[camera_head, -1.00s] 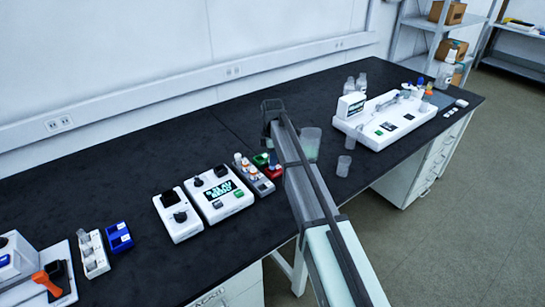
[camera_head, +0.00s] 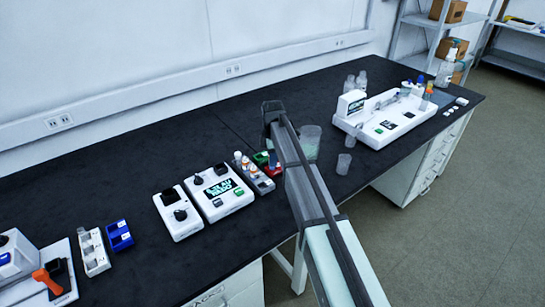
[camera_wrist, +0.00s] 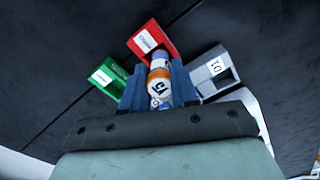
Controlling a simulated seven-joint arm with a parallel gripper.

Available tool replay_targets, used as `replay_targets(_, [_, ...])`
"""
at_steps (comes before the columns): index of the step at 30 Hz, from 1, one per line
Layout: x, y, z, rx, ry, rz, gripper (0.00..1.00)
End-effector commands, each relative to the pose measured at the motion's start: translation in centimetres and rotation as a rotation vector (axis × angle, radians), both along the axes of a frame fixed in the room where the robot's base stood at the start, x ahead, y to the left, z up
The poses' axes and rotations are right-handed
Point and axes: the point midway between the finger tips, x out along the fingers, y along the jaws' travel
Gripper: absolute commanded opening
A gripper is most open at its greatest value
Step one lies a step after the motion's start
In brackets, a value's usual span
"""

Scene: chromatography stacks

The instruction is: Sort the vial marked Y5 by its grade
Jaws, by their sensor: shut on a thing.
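My gripper (camera_wrist: 157,88) is shut on a small vial (camera_wrist: 159,86) with an orange band and a white label in the wrist view. The label's dark marking is turned and looks like "Y5" or "15". A red bin (camera_wrist: 153,42) lies just beyond the vial, a green bin (camera_wrist: 110,77) to its left, and a grey holder (camera_wrist: 214,70) to its right. The small tags on the red and green bins are too blurred to read. In the head view my arm hides most of the gripper and the held vial; part of the green bin (camera_head: 261,158) shows beside it.
A blue holder (camera_head: 119,236) is farther left. Clear beakers (camera_head: 311,138) and a white instrument (camera_head: 383,120) stand to the right.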

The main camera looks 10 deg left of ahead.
Motion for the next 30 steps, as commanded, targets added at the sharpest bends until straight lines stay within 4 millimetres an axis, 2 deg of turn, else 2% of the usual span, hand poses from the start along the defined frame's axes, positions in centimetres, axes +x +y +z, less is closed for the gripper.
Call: replay_targets(30, [0.0, 0.0, -1.6, 0.000, -0.001, 0.000, 0.00])
